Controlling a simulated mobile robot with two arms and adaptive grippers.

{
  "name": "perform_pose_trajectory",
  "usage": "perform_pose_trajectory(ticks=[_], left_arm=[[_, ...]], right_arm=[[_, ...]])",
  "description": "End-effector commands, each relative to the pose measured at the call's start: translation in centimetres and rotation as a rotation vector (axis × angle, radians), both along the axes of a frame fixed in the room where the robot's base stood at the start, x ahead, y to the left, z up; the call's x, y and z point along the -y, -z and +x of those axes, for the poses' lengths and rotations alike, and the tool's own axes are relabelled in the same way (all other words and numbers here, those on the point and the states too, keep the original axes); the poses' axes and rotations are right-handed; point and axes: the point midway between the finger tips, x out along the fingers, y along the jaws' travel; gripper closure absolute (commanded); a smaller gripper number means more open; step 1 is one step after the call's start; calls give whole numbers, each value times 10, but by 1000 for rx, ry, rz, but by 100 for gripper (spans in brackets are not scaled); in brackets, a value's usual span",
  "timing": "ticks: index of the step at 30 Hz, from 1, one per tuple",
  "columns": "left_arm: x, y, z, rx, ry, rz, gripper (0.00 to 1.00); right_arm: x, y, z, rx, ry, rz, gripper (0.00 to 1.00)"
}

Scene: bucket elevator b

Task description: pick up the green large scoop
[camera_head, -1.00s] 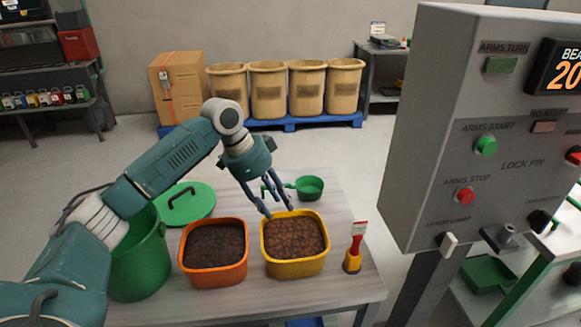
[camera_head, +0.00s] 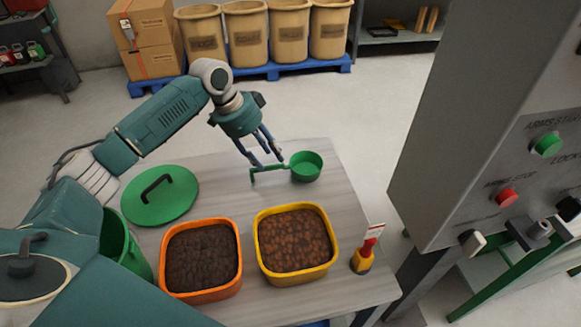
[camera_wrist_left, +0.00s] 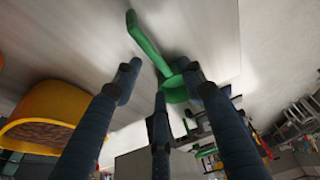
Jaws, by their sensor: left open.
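The green large scoop (camera_head: 306,167) lies on the table near its back edge, its cup at the right and its handle stretching left. In the left wrist view the scoop (camera_wrist_left: 148,48) shows beyond the fingers, its handle up and its cup partly hidden behind them. My left gripper (camera_head: 266,163) is open and empty, its fingertips close to the handle. I cannot tell whether they touch it. In the left wrist view the open fingers (camera_wrist_left: 160,95) stand spread on both sides of the scoop. My right gripper is not in view.
A yellow bin (camera_head: 332,258) and an orange bin (camera_head: 238,280) of granules stand at the table's front. A green lid (camera_head: 180,204) lies left, by a green bucket (camera_head: 125,245). A red-and-yellow brush (camera_head: 362,258) stands right. A grey control panel (camera_head: 480,150) rises beyond.

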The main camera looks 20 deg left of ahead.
Motion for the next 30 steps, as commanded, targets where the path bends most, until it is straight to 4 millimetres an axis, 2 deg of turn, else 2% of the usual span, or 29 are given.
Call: perform_pose_trajectory(ticks=[8, 12, 20, 27, 30], left_arm=[[15, 30, 3, -5, 1, 0, 59], [19, 46, 7, -2, -1, 0, 59], [20, 50, 8, 1, 0, 1, 59], [20, 50, 8, 0, 0, 1, 100], [20, 49, 9, 1, 0, 1, 100]], right_arm=[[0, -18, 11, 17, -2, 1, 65], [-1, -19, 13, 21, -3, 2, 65], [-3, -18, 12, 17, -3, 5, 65], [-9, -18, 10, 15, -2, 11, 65], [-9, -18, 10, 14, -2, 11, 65]])
